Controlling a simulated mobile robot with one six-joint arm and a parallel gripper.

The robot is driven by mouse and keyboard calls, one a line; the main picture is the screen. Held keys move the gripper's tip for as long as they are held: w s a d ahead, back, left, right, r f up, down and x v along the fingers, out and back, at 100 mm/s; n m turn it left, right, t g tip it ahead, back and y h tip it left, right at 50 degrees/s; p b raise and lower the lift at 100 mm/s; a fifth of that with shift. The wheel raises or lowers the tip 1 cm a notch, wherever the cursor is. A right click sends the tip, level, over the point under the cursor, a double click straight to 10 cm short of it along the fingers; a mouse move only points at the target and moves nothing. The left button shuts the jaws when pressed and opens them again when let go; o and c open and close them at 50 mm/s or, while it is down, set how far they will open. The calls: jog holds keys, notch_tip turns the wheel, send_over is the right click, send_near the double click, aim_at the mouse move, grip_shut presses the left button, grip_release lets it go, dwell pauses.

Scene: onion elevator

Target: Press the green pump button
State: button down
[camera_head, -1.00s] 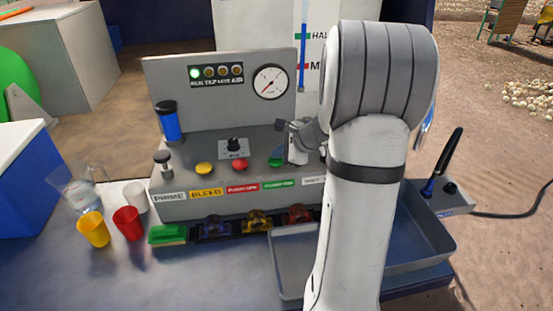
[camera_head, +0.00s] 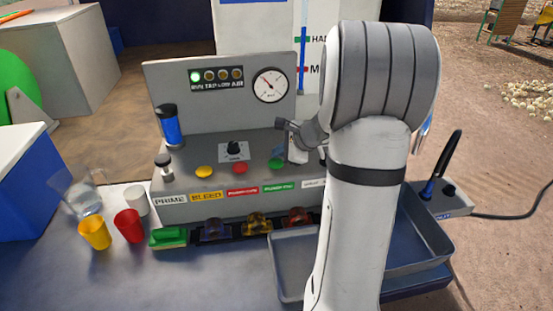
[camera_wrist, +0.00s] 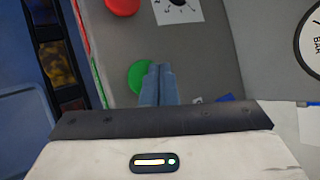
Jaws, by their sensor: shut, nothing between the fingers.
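The green pump button (camera_head: 276,163) sits on the sloped top of the grey control panel (camera_head: 210,178), right of a red button (camera_head: 240,168). In the wrist view the green button (camera_wrist: 138,78) shows as a round cap, partly covered on its right by my fingers. My gripper (camera_head: 279,151) has its bluish fingers shut together and empty. In the head view the fingertips are just above and behind the green button, which shows clear below them. In the wrist view the gripper (camera_wrist: 160,67) overlaps the button's right edge; I cannot tell whether they touch.
A black knob (camera_head: 234,149) and a yellow button (camera_head: 204,172) are on the same panel. A pressure gauge (camera_head: 270,85) is on the upright board behind. Cups, including a red one (camera_head: 129,226), stand at the left. A grey tray (camera_head: 292,277) lies in front, partly behind my arm.

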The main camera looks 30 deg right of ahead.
aim_at(279, 162)
jog(key=shift+r, duration=0.1)
notch_tip(279, 162, up, 5)
jog(key=p, duration=0.3)
jog(key=shift+p, duration=0.35)
dwell(0.7)
jog(key=s+a+r+n+g+h, duration=0.1)
jog(key=s+a+r+n+g, duration=0.1)
jog(key=s+a+n, duration=0.65)
jog(key=s+a+r+n+g, duration=0.3)
jog(key=s+a+n, duration=0.4)
jog(key=s+a, duration=0.15)
jog(key=s+n+h, duration=0.2)
jog(key=s+n, duration=0.4)
jog(key=s, duration=0.2)
jog(key=shift+s+d+f+n+h, duration=0.2)
jog(key=shift+s+n+h, duration=0.15)
jog(key=shift+h, duration=0.05)
